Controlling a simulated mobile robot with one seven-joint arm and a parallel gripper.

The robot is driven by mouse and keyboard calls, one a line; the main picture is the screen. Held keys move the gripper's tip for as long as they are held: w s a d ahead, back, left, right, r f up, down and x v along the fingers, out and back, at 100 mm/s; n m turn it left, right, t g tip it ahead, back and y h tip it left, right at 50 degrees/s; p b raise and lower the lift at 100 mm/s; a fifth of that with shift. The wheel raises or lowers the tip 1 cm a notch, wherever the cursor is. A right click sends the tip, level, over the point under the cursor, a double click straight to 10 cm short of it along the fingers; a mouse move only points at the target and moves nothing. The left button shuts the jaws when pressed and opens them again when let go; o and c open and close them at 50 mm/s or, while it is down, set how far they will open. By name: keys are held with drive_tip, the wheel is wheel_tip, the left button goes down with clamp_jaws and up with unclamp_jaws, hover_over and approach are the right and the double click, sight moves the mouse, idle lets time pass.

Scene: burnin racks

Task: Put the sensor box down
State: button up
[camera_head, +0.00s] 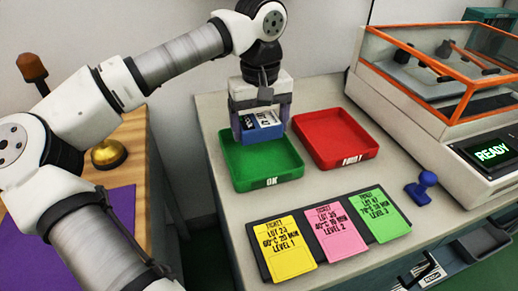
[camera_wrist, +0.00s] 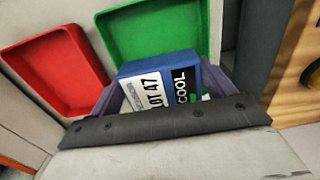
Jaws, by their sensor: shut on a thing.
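The sensor box (camera_head: 261,128) is blue with a white label. In the wrist view the box (camera_wrist: 190,85) shows "LOT 47" and "COOL". My gripper (camera_head: 262,112) is shut on it, one finger on each side. The box is held over the back part of the green tray (camera_head: 268,184), marked "OK". Whether it touches the tray floor cannot be told. The green tray also shows in the wrist view (camera_wrist: 150,30). The red tray (camera_head: 335,138), marked "FAULT", is empty beside it on the right.
Yellow, pink and green tickets (camera_head: 337,223) lie on a dark board in front of the trays. A blue stamp (camera_head: 421,188) stands to their right. An orange-framed machine (camera_head: 440,85) reading "READY" is at the right. A bell (camera_head: 109,154) sits on a wooden table at the left.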

sight(260, 160)
drive_tip(key=shift+f, duration=3.4)
drive_tip(key=shift+f+b, duration=0.15)
drive_tip(key=shift+b, duration=0.15)
drive_tip(key=o, duration=1.1)
wheel_tip(260, 160, up, 12)
drive_tip(key=shift+r+p, duration=0.2)
drive_tip(key=shift+p, duration=0.35)
